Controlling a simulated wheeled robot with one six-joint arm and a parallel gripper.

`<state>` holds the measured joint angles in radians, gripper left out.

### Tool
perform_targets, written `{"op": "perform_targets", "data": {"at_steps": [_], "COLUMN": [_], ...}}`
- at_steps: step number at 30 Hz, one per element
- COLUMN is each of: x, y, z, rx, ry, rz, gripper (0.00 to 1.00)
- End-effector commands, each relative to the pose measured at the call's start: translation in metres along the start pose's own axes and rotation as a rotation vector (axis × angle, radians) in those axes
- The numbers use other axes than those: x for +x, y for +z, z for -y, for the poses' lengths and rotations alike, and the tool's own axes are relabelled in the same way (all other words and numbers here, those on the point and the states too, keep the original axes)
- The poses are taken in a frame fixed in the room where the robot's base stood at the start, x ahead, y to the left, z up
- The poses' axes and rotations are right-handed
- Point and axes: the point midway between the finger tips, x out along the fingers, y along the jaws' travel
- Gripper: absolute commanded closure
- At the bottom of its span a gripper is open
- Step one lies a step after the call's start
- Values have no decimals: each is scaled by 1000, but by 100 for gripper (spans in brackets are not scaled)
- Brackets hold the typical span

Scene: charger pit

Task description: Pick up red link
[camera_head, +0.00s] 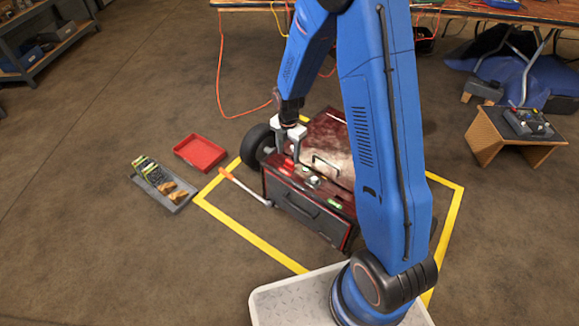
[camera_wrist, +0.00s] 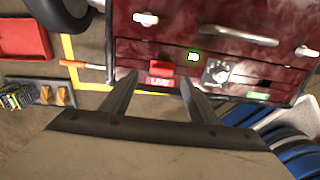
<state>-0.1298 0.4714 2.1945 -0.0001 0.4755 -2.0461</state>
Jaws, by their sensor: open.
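The red link (camera_wrist: 161,67) is a small red block on the front part of the dark red charger box (camera_head: 335,140), just above a red label reading LIVE (camera_wrist: 158,82) in the wrist view. My gripper (camera_wrist: 158,77) is open and empty. Its two fingers point toward the link, one to each side of it in the picture. In the head view my gripper (camera_head: 287,150) hangs low over the left front part of the box. Whether the fingers are level with the link, I cannot tell.
A knob (camera_wrist: 215,72), a lit green indicator (camera_wrist: 193,57) and a metal handle (camera_wrist: 240,35) are close by on the box. A red tray (camera_head: 200,152) and a grey tray (camera_head: 165,185) with small parts lie left on the floor. Yellow tape (camera_head: 250,235) surrounds the box.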

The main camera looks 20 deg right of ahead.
Motion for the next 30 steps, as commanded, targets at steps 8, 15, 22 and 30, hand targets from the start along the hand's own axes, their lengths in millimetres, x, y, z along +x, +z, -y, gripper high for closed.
{"op": "perform_targets", "data": {"at_steps": [8, 15, 22, 30], "x": [36, 49, 49, 49], "y": [-2, -1, -1, -1], "z": [5, 5, 4, 4], "rx": [0, 0, 0, 0], "ry": [-2, 1, 1, 1], "rz": [-1, 0, 1, 0], "gripper": [45, 45, 52, 94]}}
